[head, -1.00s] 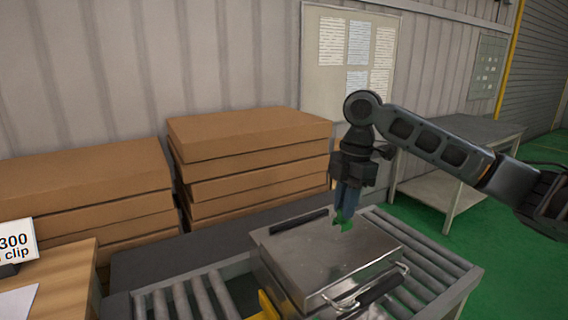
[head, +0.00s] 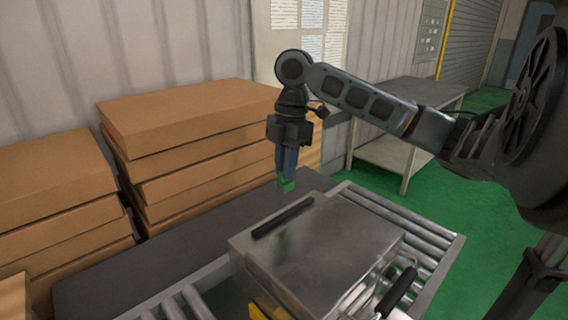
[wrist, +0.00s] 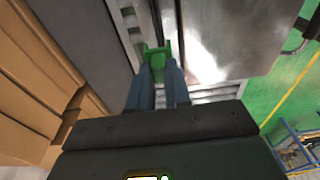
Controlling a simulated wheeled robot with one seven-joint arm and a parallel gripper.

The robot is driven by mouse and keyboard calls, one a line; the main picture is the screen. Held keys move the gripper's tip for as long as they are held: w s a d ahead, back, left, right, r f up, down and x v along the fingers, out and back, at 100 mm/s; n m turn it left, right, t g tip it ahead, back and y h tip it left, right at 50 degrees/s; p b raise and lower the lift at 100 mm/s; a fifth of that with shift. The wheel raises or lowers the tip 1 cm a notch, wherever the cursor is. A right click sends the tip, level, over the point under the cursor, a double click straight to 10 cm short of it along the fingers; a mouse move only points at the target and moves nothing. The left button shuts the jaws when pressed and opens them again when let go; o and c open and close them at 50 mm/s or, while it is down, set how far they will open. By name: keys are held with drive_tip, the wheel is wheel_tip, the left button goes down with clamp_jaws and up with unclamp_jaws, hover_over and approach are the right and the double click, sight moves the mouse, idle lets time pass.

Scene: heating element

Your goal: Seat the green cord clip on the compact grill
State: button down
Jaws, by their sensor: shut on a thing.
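The green cord clip (head: 286,185) is held between the fingertips of my gripper (head: 286,172), which points down. The clip also shows at the fingertips in the wrist view (wrist: 156,58). The compact grill (head: 318,250) is a silver metal box with a flat lid, dark handles and a yellow part at its lower front. It sits on the roller conveyor, and in the wrist view its shiny side (wrist: 205,45) lies to the right of the clip. In the head view the clip appears above the grill's back edge and apart from it. The spot where the clip fits cannot be made out.
The roller conveyor (head: 432,240) runs under the grill, with a dark flat strip (head: 110,285) behind it. Stacks of brown cardboard boxes (head: 190,110) stand at the left and back. A grey table (head: 410,92) stands at the back right on green floor.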

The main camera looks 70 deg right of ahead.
drive_tip(key=shift+f+b, duration=3.05)
drive_tip(key=shift+f, duration=1.15)
drive_tip(key=shift+f, duration=0.15)
drive_tip(key=c, duration=1)
unclamp_jaws()
drive_tip(key=shift+s+d+r, duration=0.1)
drive_tip(key=shift+d+r, duration=0.05)
drive_tip(key=shift+r, duration=1.15)
drive_tip(key=shift+s+d+r, duration=0.1)
drive_tip(key=shift+r, duration=1.2)
drive_tip(key=shift+s+d+r, duration=0.1)
drive_tip(key=shift+d+r, duration=0.05)
drive_tip(key=shift+r, duration=1.15)
